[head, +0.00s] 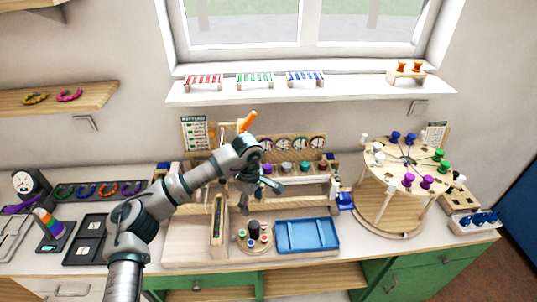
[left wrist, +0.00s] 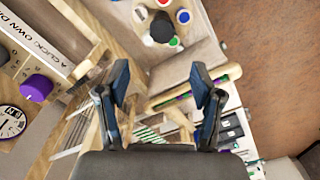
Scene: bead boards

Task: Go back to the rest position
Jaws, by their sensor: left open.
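My left gripper (head: 247,200) is raised over the wooden bead board (head: 190,242) on the counter, in front of its back panel. In the left wrist view the two dark fingertips (left wrist: 162,88) are spread apart with nothing between them. A narrow wooden slot with coloured strips (left wrist: 190,92) shows behind the fingers. My left arm comes in from the lower left across the counter. My right gripper does not show in either view.
A round wooden tower with coloured knobs (head: 405,175) stands to the right. Black trays (head: 84,240) lie at left. A windowsill shelf (head: 330,90) runs above.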

